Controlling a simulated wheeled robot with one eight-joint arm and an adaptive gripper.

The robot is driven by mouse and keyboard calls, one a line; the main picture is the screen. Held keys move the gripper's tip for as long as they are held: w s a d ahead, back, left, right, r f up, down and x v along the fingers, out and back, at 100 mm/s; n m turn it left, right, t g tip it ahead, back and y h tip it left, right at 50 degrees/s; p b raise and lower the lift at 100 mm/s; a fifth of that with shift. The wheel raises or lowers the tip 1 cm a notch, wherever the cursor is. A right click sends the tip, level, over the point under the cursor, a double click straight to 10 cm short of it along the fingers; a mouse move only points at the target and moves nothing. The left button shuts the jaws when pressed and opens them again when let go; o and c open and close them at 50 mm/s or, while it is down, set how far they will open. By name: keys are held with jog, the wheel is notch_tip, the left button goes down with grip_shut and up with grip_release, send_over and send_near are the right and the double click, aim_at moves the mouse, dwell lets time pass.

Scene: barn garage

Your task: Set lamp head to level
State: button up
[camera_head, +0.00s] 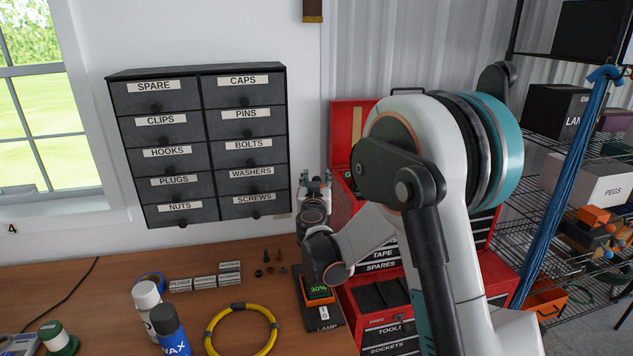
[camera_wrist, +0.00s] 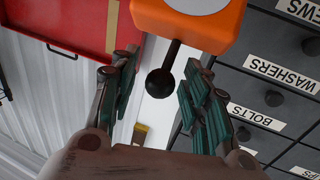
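The lamp's black base (camera_head: 328,325), labelled LAMP, stands on the bench. An orange-framed display (camera_head: 319,294) reading 30% shows above it, and my arm covers much of the lamp. In the wrist view, an orange and white lamp part (camera_wrist: 215,22) fills the top middle, cut off by the edge. A black stick with a ball end (camera_wrist: 160,83) juts from it between my fingers. My gripper (camera_wrist: 160,72) is open, with a gap on both sides of the ball. In the head view, my gripper (camera_head: 316,183) is small and partly hidden above the lamp.
A dark labelled drawer cabinet (camera_head: 205,140) hangs on the wall to the left. A red tool chest (camera_head: 385,310) stands close on the right.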

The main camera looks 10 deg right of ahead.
grip_shut()
jog(key=shift+r, duration=0.1)
jog(key=shift+w+r+g+p, duration=0.55)
jog(key=shift+w+g+p, duration=0.15)
jog(key=shift+w+r+n+g+y+p, duration=0.2)
jog(key=shift+w+r+g+y+p, duration=0.15)
jog(key=shift+w+g, duration=0.25)
jog(key=shift+w+r+n+g+y+p, duration=0.2)
jog(key=shift+w+g+p, duration=0.2)
jog(key=shift+w+g, duration=0.15)
jog(key=shift+w+r+g+p, duration=0.25)
jog(key=shift+w+g+p, duration=0.2)
jog(key=shift+w+g, duration=0.55)
jog(key=shift+w+n+g, duration=0.3)
jog(key=shift+w+g, duration=0.15)
jog(key=shift+w, duration=0.75)
